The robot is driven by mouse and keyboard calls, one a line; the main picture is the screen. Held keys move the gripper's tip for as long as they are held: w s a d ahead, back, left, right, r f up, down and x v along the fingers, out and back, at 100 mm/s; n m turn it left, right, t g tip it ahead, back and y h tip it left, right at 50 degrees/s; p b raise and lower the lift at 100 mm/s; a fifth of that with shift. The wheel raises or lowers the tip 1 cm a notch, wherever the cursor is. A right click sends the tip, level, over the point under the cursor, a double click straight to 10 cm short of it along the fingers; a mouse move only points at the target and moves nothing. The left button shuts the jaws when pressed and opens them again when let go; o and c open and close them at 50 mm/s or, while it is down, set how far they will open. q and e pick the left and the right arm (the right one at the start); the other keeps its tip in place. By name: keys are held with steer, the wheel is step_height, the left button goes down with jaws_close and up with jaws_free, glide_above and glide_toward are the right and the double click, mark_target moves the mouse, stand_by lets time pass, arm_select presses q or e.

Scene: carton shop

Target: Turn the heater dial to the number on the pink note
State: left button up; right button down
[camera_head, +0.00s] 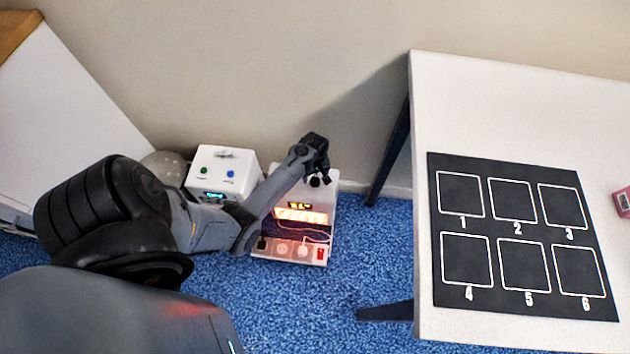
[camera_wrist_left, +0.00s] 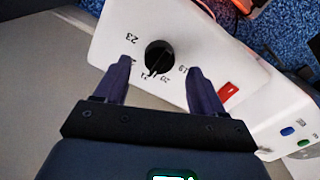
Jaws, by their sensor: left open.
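The white heater (camera_head: 318,207) stands on the blue carpet against the wall, with a glowing orange grille and a small lit display too small to read. Its black round dial (camera_wrist_left: 158,57) shows in the left wrist view, on a white panel with numbers around it; 23, 21, 20 and 19 are readable. The dial's pale mark appears to point near 21. My left gripper (camera_head: 316,150) is over the heater's top; in the left wrist view its two fingers are apart, on either side of the dial, and contact cannot be told. No pink note is visible. My right gripper is out of view.
A white box (camera_head: 222,166) with green and blue buttons stands left of the heater. A power strip (camera_head: 290,248) with plugs and a red switch lies in front. A white table (camera_head: 480,110) at right bears a black numbered mat (camera_head: 511,226) and a pink device (camera_head: 622,202).

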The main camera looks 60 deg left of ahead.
mark_target(315, 179)
arm_select(q)
steer(key=shift+f+b, duration=0.55)
steer(key=shift+f, duration=1)
steer(key=c, duration=1.1)
steer(key=shift+o, duration=0.2)
